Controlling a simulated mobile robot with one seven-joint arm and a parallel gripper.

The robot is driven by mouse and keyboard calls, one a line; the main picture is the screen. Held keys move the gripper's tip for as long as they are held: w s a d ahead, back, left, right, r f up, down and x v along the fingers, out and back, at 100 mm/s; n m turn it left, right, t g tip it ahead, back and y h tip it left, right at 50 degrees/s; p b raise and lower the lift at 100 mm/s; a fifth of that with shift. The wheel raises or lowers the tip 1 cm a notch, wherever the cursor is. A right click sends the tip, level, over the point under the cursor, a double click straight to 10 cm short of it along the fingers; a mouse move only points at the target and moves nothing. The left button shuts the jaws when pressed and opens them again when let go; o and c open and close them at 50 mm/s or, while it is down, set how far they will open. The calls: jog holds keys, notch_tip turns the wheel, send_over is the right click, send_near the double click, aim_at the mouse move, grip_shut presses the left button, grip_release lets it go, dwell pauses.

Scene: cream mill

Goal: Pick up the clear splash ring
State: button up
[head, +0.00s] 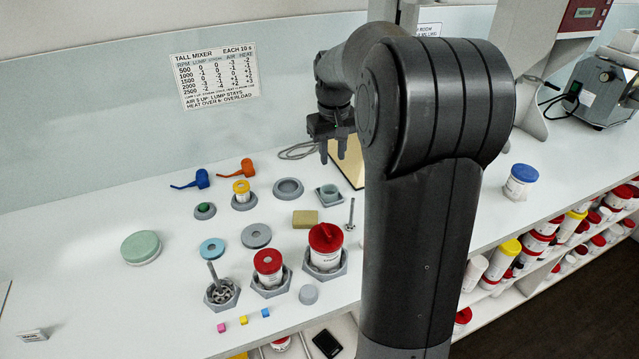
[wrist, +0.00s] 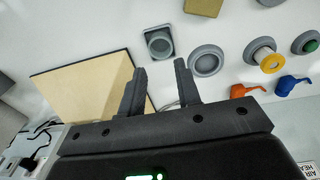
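My gripper (head: 332,153) hangs above the back of the bench, fingers down. In the wrist view my gripper (wrist: 160,74) has its two fingers apart with nothing between them. No part is plainly marked as the clear splash ring. A pale, glassy round piece sits in a square grey holder (head: 328,195), in front of my gripper; it may be the ring, but I cannot tell for sure. The square holder also shows in the wrist view (wrist: 158,42), just beyond the fingertips. A round grey dish (head: 288,189) stands left of it and shows at the wrist view's upper right (wrist: 206,60).
A tan board (head: 350,163) stands close by my gripper. Blue (head: 192,181) and orange (head: 237,171) scoops lie left. The bench's left side is mostly clear.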

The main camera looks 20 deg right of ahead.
jog(key=w+d+f, duration=0.3)
send_over(337, 187)
jog(key=s, duration=0.1)
jog(key=shift+g, duration=0.3)
notch_tip(337, 187, down, 6)
jog(key=shift+r, duration=0.1)
jog(key=shift+w+f, duration=0.2)
jog(key=shift+f, duration=1.1)
jog(key=shift+w+f, duration=0.2)
jog(key=shift+f, duration=1.1)
grip_shut()
